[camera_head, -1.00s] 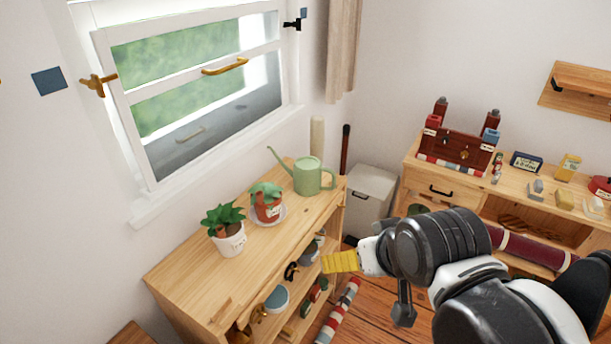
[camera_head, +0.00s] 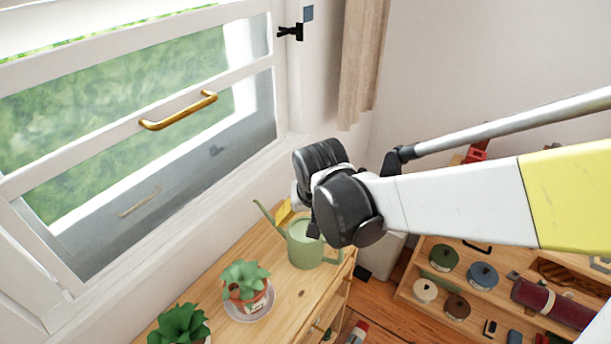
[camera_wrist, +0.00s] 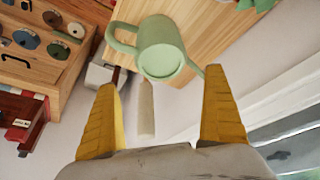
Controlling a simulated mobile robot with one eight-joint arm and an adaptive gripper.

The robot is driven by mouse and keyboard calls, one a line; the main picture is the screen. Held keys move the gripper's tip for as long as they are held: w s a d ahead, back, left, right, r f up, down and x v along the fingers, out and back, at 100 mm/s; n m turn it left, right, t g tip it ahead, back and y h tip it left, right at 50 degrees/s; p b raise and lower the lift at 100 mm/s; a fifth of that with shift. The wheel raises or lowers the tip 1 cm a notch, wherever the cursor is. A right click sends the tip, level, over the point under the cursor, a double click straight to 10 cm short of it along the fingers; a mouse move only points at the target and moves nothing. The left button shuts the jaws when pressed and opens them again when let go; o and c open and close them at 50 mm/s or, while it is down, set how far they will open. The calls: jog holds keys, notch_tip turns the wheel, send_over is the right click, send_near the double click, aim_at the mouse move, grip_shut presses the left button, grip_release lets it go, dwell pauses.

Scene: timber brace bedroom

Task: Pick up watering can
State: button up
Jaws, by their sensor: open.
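The light green watering can (camera_head: 302,248) stands on the wooden shelf top (camera_head: 225,308) under the window, its thin spout pointing left. My arm's end covers part of its top in the head view. In the wrist view the watering can (camera_wrist: 161,47) is near the top middle, its handle to the left and spout to the lower right. My gripper (camera_wrist: 160,95) is open and empty, with its two yellow fingers apart. The can lies ahead of the gap between the fingertips and is not held. In the head view my gripper is mostly hidden behind my wrist, close to the can.
A potted plant (camera_head: 246,288) on a saucer stands left of the can, with another plant (camera_head: 180,326) nearer the front. The window (camera_head: 140,110) with a brass handle is at the left. A wooden cabinet (camera_head: 410,290) with lidded pots stands at the right.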

aim_at(296, 235)
jog(key=x, duration=0.2)
jog(key=b+x, duration=0.1)
jog(key=x, duration=0.1)
jog(key=shift+s+a+f, duration=0.1)
jog(key=shift+f, duration=0.25)
jog(key=b+x, duration=0.2)
jog(key=x, duration=0.2)
jog(key=shift+f, duration=0.15)
jog(key=c, duration=1.2)
